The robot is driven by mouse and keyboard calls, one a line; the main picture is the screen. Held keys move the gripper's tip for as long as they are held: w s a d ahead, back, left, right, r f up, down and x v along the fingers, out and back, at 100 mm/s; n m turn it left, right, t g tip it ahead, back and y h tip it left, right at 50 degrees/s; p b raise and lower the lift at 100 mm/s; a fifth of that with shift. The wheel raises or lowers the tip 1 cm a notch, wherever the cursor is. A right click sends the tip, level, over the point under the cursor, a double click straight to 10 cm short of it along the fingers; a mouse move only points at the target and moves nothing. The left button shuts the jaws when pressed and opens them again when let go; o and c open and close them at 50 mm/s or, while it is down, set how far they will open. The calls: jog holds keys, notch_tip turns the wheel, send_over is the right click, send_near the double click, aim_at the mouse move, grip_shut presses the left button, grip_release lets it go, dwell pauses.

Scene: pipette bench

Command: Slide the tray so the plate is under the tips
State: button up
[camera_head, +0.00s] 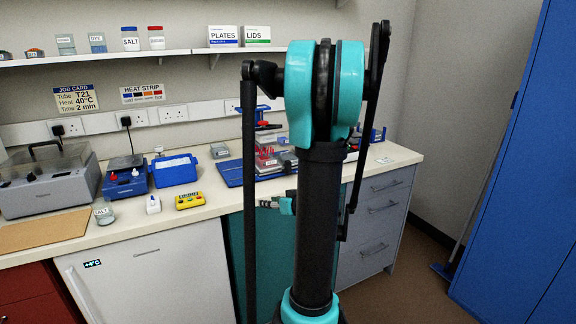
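A blue pipetting stand (263,123) with red and clear parts stands on the bench behind my arm. A flat blue tray (231,172) lies at its foot and reaches out to the left. Clear and reddish pieces show low in the stand, but I cannot tell the plate or the tips apart at this size. My upright dark and teal arm covers the stand's right side. A small grey and teal part (272,203) sticks out left of the arm at the bench's front edge; it may be part of my gripper, whose fingers I cannot make out.
Left of the tray stand a blue ice-box-like container (174,170), a yellow device (190,201), a small white block (153,204), a glass beaker (104,214), a blue balance-like device (125,177) and a grey machine (47,180). A tall blue cabinet (515,170) stands at right.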

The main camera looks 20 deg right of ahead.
jog(key=d+r+m+t+h, duration=0.1)
jog(key=d+r+t+h, duration=0.1)
jog(key=d, duration=0.6)
jog(key=d+r+t+h, duration=0.2)
jog(key=d+t, duration=0.1)
jog(key=d, duration=0.5)
jog(key=w, duration=1.2)
jog(key=w+a, duration=0.1)
jog(key=w, duration=0.5)
jog(key=shift+r, duration=0.15)
jog(key=shift+c, duration=0.2)
grip_shut()
